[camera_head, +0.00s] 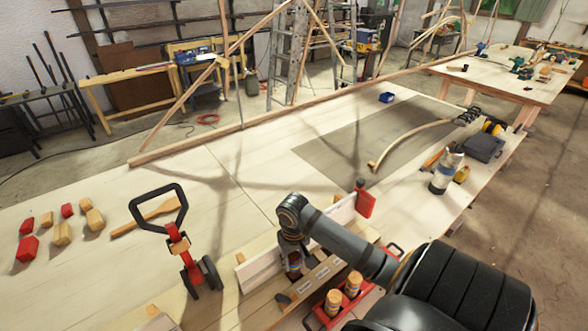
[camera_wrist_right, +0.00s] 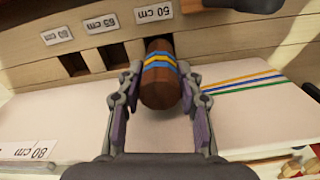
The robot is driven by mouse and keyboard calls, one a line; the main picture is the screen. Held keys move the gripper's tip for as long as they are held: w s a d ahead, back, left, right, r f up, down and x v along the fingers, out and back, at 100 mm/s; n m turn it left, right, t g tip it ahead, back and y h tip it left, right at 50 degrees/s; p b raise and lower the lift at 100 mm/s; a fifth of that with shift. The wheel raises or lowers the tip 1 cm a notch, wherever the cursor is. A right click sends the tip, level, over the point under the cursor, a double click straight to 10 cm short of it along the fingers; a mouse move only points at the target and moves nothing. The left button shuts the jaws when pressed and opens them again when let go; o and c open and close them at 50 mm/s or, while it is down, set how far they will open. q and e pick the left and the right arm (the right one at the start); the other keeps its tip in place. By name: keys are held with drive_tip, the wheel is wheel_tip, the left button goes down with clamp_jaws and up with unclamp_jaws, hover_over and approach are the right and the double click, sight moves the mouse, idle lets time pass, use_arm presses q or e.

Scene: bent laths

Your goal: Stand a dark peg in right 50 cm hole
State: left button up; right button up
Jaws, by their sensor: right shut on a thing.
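My right gripper (camera_wrist_right: 160,98) is shut on a dark brown peg (camera_wrist_right: 158,88) with yellow and blue bands. In the head view the right gripper (camera_head: 294,272) is low over the wooden rack, and the peg is mostly hidden there. In the right wrist view the peg's far end meets the rack (camera_wrist_right: 25,80) just below the 50 cm label (camera_wrist_right: 153,14), in line with that hole. The hole is hidden behind the peg, so I cannot tell how deep it sits. Two dark square holes (camera_wrist_right: 73,63) (camera_wrist_right: 116,56) show beside it, near other labels. My left gripper is out of view.
A red tray (camera_head: 318,311) with light banded pegs (camera_head: 333,301) stands right of the rack. A black-handled red tool (camera_head: 180,243) stands to the left. Blocks (camera_head: 62,234) lie at far left. The middle bench is mostly clear.

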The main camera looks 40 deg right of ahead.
drive_tip(key=shift+f+b, duration=0.35)
drive_tip(key=shift+f, duration=0.65)
drive_tip(key=o, duration=1.3)
wheel_tip(320, 180, up, 5)
drive_tip(key=p, duration=0.5)
drive_tip(key=shift+f+p, duration=0.15)
drive_tip(key=shift+p, duration=0.25)
drive_tip(key=shift+r, duration=2.15)
